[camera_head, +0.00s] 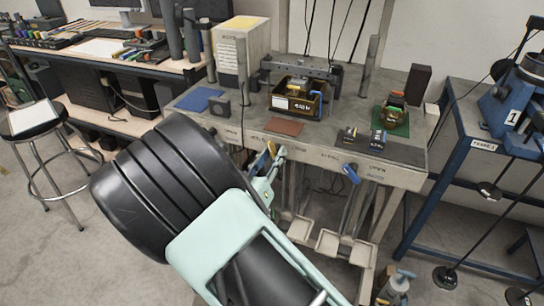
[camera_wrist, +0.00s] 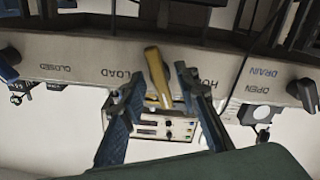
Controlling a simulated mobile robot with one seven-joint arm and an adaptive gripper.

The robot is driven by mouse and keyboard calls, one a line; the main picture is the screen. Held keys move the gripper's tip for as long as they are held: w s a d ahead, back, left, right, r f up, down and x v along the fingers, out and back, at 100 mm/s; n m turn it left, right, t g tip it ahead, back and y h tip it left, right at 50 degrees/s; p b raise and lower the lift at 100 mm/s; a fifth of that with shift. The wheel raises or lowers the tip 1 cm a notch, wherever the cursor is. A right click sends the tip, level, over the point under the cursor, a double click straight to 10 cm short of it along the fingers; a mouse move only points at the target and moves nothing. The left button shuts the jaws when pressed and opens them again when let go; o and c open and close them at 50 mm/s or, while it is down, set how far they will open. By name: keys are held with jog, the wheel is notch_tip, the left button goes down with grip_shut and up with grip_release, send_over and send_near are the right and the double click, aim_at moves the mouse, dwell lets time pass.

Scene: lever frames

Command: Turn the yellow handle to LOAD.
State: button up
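The yellow handle (camera_wrist: 156,68) is mounted on the pale front edge of the bench. In the upside-down wrist view it points down the picture, slightly tilted, between the words LOAD (camera_wrist: 116,75) on its left and a partly hidden label starting HO (camera_wrist: 208,81) on its right. My gripper (camera_wrist: 160,82) is open, with one blue finger on each side of the handle and a gap to each.
Another dark handle (camera_wrist: 303,92) shows at the right of the wrist view. Bins and blocks stand on the bench top (camera_head: 330,130). A stool (camera_head: 55,150) stands at left.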

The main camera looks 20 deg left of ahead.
grip_shut()
jog(key=shift+f+b, duration=0.1)
jog(key=shift+b, duration=0.25)
jog(key=m+b, duration=0.2)
jog(key=m, duration=0.1)
jog(key=shift+f+b, duration=0.15)
jog(key=shift+b, duration=0.25)
jog(key=m+b, duration=0.4)
jog(key=shift+m+b, duration=0.3)
jog(key=shift+b, duration=0.1)
jog(key=m+b, duration=0.3)
jog(key=b, duration=0.1)
jog(key=shift+d, duration=0.1)
jog(key=shift+m+b, duration=1.2)
jog(key=shift+m, duration=0.1)
jog(key=shift+r, duration=0.2)
